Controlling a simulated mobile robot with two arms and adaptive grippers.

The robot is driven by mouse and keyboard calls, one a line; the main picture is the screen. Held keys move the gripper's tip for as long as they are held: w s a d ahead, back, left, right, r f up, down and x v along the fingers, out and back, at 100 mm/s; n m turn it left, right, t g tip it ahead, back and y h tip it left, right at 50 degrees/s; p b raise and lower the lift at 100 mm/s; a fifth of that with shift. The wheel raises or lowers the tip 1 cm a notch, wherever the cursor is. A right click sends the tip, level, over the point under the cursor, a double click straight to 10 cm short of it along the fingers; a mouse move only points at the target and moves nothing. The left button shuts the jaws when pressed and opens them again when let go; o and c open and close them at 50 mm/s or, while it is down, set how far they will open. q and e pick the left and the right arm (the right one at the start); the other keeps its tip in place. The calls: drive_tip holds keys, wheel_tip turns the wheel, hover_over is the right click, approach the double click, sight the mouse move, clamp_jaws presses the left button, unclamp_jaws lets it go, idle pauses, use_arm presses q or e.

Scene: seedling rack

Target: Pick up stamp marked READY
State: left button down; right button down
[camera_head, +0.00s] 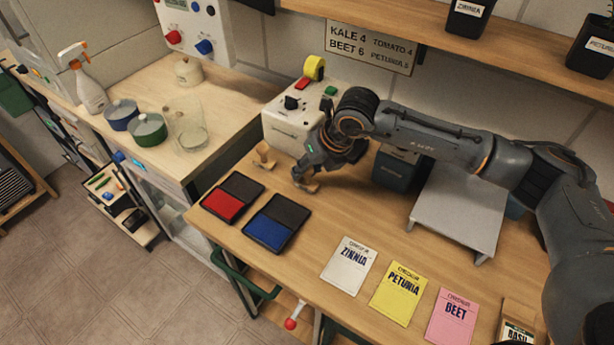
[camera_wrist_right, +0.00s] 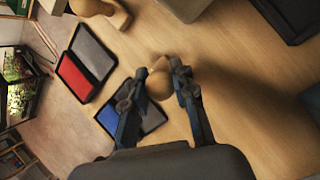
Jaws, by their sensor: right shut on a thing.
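Two wooden stamps are on the bench. One wooden stamp (camera_head: 311,187) is at my right gripper (camera_head: 305,176); in the right wrist view this stamp's rounded handle (camera_wrist_right: 159,84) sits between the two fingers of the gripper (camera_wrist_right: 158,72), which are shut on it. The other wooden stamp (camera_head: 265,157) stands free to the left, near the white machine; it also shows at the top of the right wrist view (camera_wrist_right: 104,8). No READY marking is legible on either stamp. The left gripper is not in view.
A red ink pad (camera_head: 223,205) and a blue ink pad (camera_head: 268,231) lie open left of the gripper. Zinnia (camera_head: 349,266), Petunia (camera_head: 400,293) and Beet (camera_head: 452,318) packets lie along the front. A white machine (camera_head: 288,128) and grey stand (camera_head: 457,215) border the area.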

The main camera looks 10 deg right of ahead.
drive_tip(key=shift+w+r, duration=0.1)
drive_tip(key=shift+r, duration=0.55)
drive_tip(key=s+d+r+b, duration=0.4)
drive_tip(key=s+r+b, duration=0.1)
drive_tip(key=s+r, duration=0.6)
drive_tip(key=s, duration=0.2)
drive_tip(key=shift+s+r, duration=0.35)
